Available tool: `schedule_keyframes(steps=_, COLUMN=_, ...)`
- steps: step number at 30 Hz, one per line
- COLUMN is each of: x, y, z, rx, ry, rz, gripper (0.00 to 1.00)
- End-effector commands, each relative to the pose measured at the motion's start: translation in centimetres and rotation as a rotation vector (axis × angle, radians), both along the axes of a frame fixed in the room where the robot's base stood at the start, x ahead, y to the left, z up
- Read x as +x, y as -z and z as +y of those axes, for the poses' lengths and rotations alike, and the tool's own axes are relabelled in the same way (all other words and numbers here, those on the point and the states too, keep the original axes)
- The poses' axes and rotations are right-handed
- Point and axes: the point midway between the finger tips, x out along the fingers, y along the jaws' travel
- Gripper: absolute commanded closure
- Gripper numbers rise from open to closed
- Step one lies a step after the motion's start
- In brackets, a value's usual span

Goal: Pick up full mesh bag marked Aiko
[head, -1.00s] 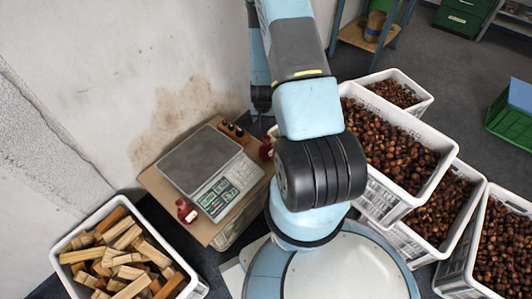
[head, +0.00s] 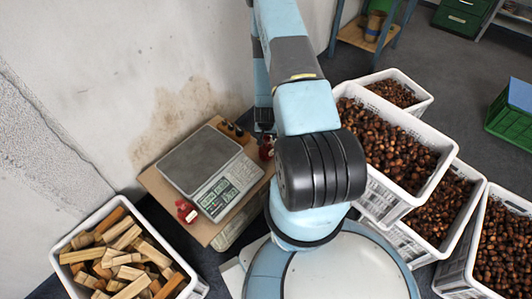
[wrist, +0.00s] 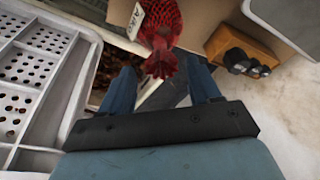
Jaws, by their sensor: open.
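A filled red mesh bag (wrist: 160,25) with a white tag (wrist: 135,20) is at the top of the wrist view. The tag's lettering appears to read Aiko. The bag's gathered end points toward my gripper (wrist: 163,68), whose two blue fingers are open on either side below it. The fingers do not appear closed on the bag. In the head view, a red bag (head: 266,150) shows at the scale's right, partly hidden by my arm. Another red item (head: 186,212) lies at the scale's front left. My gripper is hidden in the head view.
The scale (head: 212,172) stands on a brown board (head: 160,190). A small wooden block with dark knobs (wrist: 240,52) is right of the bag. White crates of chestnuts (head: 447,150) stand at right, and a crate of wood pieces (head: 60,245) at front left. The wall is close behind.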

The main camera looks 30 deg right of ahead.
Motion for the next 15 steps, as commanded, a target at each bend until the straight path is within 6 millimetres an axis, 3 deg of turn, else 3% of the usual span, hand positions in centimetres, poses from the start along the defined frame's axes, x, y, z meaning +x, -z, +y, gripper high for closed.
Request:
schedule_keyframes(steps=5, x=0.1, y=0.8, z=-0.1, rx=0.001, ry=0.0, rz=0.002, gripper=0.38)
schedule_keyframes(steps=15, x=1.0, y=4.6, z=-0.5, rx=0.001, ry=0.0, rz=0.001, gripper=0.38)
